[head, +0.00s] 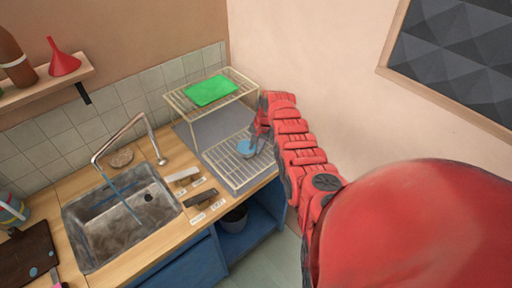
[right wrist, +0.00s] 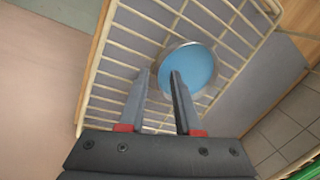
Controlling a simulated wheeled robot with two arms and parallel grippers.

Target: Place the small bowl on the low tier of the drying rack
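The small bowl (head: 246,149), blue inside with a pale rim, is at the low tier (head: 233,172) of the wire drying rack. In the right wrist view the bowl (right wrist: 198,68) lies against the rack's bars (right wrist: 112,82); exact contact underneath is hidden. My right gripper (head: 256,138) reaches in from the right, at the bowl's edge. In the right wrist view its fingers (right wrist: 161,76) stand apart, the left one just outside the rim, the right one overlapping the bowl's inside. A gap shows between them. My left gripper is not in view.
The rack's upper tier (head: 238,87) holds a green flat item (head: 210,90) above and behind the bowl. A sink (head: 120,217) with a tall faucet is to the left. The wall is close on the right. The low tier has bare bars in front of the bowl.

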